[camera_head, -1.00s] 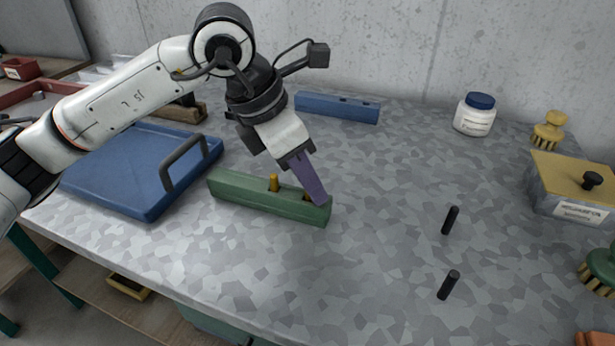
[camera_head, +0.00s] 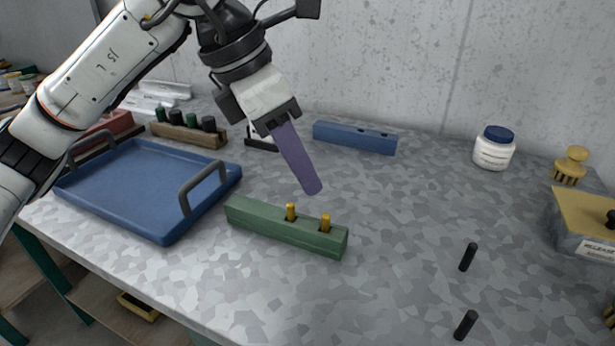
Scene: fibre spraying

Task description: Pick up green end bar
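The green end bar (camera_head: 265,222) lies on the grey speckled table, left of the picture's middle. My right gripper is not in view.
A blue tray (camera_head: 140,185) with grey handles stands left of the bar. A blue bar (camera_head: 353,137) lies behind. A white jar (camera_head: 494,149) stands at the back right. The table's middle is clear.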

